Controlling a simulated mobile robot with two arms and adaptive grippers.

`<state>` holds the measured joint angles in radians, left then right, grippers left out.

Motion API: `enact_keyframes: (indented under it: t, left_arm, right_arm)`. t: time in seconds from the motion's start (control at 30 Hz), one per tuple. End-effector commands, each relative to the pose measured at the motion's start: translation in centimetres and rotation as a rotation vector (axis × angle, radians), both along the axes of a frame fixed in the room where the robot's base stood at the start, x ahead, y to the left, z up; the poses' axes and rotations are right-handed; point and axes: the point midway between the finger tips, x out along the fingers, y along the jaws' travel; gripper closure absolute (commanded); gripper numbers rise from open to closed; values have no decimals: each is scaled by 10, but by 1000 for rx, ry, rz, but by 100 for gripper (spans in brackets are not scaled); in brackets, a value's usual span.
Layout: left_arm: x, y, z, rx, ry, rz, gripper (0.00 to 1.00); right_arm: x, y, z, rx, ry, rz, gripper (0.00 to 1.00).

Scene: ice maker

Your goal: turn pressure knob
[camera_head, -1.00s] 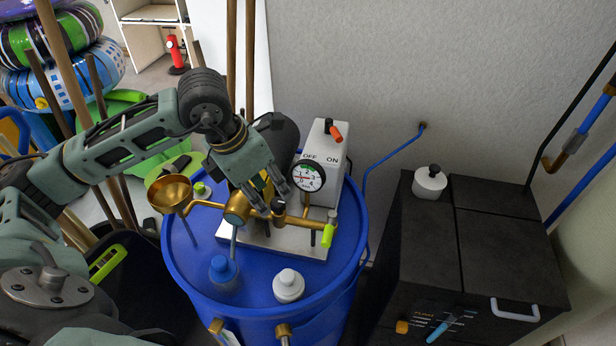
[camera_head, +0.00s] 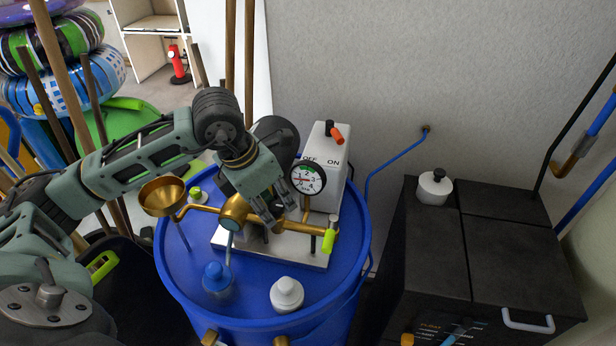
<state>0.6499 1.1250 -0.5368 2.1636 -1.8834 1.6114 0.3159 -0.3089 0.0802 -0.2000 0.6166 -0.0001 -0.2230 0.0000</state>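My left gripper (camera_head: 279,211) reaches down over the brass pipe (camera_head: 205,209) on top of the blue barrel (camera_head: 356,232). Its fingertips are at the middle of the pipe, just right of the round brass fitting (camera_head: 234,212). They cover the spot where a small dark knob showed earlier, so I cannot make out the knob or whether the fingers grip it. A round pressure gauge (camera_head: 308,179) with a white face stands just right of the gripper. My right gripper is not in view.
A white box (camera_head: 328,150) with an orange-tipped switch and OFF/ON marks stands behind the gauge. A yellow-green valve handle (camera_head: 329,241), a brass funnel (camera_head: 163,196), a blue cap (camera_head: 216,277) and a white cap (camera_head: 287,294) surround the pipe. A black machine (camera_head: 440,250) stands right.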

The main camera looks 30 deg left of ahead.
Motion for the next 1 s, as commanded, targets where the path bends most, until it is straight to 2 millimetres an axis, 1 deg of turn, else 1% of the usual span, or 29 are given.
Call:
enact_keyframes:
  t: [0.03, 0.2, 0.4, 1.0]
  left_arm:
    - [-1, -2, 0, -4, 2, -3, 86]
    - [-1, -3, 0, -6, 4, -5, 100]
    - [-2, -3, -1, -7, 6, -13, 100]
    - [-2, -4, -3, -9, 10, -164, 100]
  right_arm:
    - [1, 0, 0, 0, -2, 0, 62]
    - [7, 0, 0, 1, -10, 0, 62]
    - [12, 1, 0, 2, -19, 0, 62]
    - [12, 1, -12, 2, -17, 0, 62]
